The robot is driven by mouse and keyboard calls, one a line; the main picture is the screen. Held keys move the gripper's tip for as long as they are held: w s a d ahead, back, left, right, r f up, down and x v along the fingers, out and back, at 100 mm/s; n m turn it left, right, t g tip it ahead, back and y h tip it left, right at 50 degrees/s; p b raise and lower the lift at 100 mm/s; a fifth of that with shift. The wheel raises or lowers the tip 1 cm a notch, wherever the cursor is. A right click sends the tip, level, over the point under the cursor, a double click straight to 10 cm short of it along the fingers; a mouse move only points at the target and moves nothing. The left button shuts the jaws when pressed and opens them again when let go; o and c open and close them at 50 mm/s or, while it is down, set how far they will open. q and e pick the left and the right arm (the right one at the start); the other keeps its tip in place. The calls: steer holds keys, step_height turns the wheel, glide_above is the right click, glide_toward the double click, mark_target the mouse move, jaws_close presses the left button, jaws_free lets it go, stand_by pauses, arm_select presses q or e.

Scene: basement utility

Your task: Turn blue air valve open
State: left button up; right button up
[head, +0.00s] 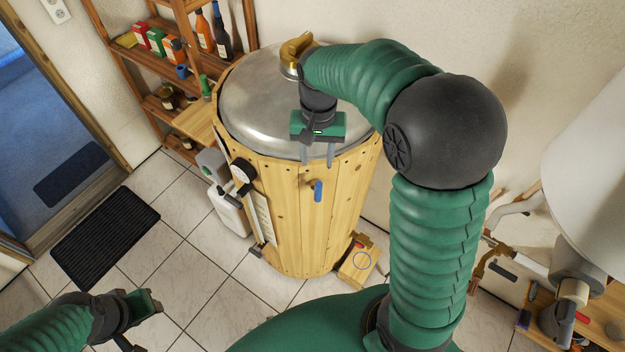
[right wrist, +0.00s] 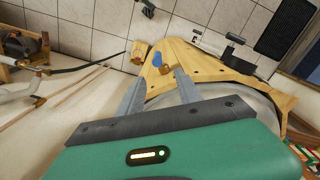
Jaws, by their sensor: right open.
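The blue air valve handle (head: 318,191) sticks out from the upper side of a wooden-clad tank (head: 290,215) with a domed metal lid (head: 262,100). In the right wrist view the blue handle (right wrist: 157,59) shows beside a brass fitting (right wrist: 166,68), beyond the fingertips. My right gripper (head: 318,160) is open and empty, its two grey fingers pointing down above the handle, apart from it. The right wrist view shows the same open fingers (right wrist: 156,90). My left gripper (head: 150,300) is low at the left, away from the tank, and seems empty with its jaws apart.
A round gauge (head: 243,171) and a white canister (head: 229,209) are at the tank's left. A wooden shelf (head: 165,62) with bottles stands behind left. A black mat (head: 104,238) lies on the tiles. Pipes and a white cylinder (head: 592,170) are at right.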

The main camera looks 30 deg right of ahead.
mark_target(318, 192)
steer(key=f, duration=0.3)
steer(key=f+p, duration=0.1)
steer(key=f, duration=0.3)
steer(key=s+d+f+p, duration=0.1)
steer(key=f, duration=0.2)
steer(key=shift+s+f, duration=0.1)
steer(key=shift+f, duration=0.25)
steer(key=f, duration=0.2)
steer(key=w+f, duration=0.1)
steer(key=f, duration=0.1)
steer(key=shift+a+f+p, duration=0.2)
steer(key=shift+p, duration=0.2)
steer(key=shift+a+f, duration=0.15)
steer(key=shift+f, duration=0.05)
steer(key=shift+a, duration=0.15)
steer(key=shift+s+r, duration=0.15)
steer(key=shift+s, duration=0.05)
steer(key=shift+c, duration=1.5)
steer(key=shift+d, duration=0.3)
steer(key=c, duration=0.5)
jaws_close()
arm_select(q)
steer(key=r, duration=0.2)
steer(key=d+r, duration=0.1)
steer(key=shift+s+r, duration=0.2)
steer(key=shift+s, duration=0.2)
arm_select(e)
steer(key=shift+a, duration=0.1)
